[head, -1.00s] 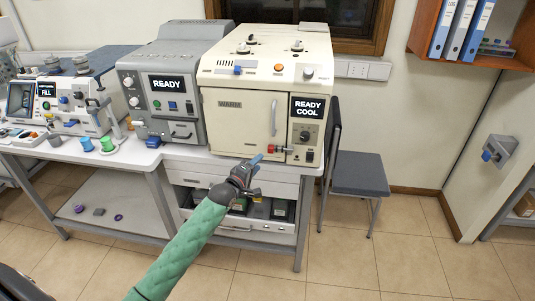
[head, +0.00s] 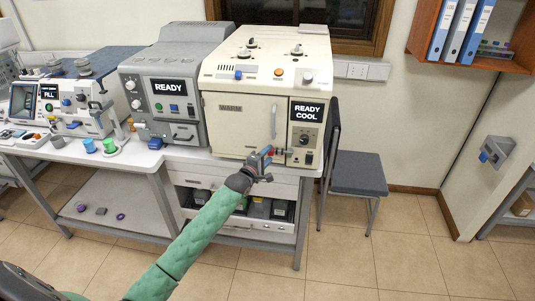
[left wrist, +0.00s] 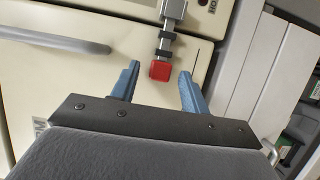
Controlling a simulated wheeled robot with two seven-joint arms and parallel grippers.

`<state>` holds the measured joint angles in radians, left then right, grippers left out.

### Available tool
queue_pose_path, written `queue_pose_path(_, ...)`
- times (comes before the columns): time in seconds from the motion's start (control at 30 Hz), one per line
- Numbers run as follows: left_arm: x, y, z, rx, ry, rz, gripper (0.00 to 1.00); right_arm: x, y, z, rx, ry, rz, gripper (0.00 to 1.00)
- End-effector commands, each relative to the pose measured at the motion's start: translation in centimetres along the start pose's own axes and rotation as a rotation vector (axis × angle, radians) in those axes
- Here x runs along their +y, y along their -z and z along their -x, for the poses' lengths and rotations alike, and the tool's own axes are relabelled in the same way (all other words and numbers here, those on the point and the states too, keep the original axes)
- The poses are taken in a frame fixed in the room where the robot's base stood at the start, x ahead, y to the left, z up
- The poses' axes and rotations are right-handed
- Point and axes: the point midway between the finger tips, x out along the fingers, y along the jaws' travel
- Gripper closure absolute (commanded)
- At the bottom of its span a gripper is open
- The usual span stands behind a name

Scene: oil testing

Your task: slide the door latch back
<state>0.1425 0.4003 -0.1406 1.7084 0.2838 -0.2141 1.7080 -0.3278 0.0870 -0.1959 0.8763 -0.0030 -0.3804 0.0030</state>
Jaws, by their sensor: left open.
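The cream oven (head: 240,128) stands on the bench with its door shut and its panel reading READY COOL. The door latch is a metal bar with dark bands and a red knob (left wrist: 161,70) at its end, at the lower right of the door. My left gripper (head: 268,160) is in front of the latch. In the left wrist view the left gripper (left wrist: 158,88) is open, its blue fingers on either side of the red knob with gaps. In the head view the gripper partly hides the latch. My right gripper is not in view.
The door handle (left wrist: 55,38) is close to the gripper in the left wrist view. A grey machine (head: 165,95) reading READY stands left of the oven. A chair (head: 358,174) stands to the right. Floor in front is clear.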

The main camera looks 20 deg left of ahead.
Motion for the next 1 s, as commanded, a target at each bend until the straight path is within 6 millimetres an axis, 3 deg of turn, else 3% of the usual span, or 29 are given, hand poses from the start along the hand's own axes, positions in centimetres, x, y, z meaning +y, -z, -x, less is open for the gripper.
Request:
queue_pose_path(0.33,-0.1,0.0,-0.4,0.0,0.0,0.0,0.55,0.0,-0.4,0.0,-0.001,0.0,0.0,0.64)
queue_pose_path(0.57,-0.1,0.0,-0.4,0.0,0.001,0.0,0.98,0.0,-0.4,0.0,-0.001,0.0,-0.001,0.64)
queue_pose_path(0.6,-0.1,0.0,-0.4,0.0,0.001,-0.001,1.0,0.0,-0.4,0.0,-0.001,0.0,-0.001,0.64)
queue_pose_path(0.77,-0.1,0.3,-0.3,0.0,0.001,-0.001,1.0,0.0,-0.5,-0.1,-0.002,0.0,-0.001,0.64)
queue_pose_path(1.0,-0.2,3.0,0.8,0.001,0.002,-0.002,1.0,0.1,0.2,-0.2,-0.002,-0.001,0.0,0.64)
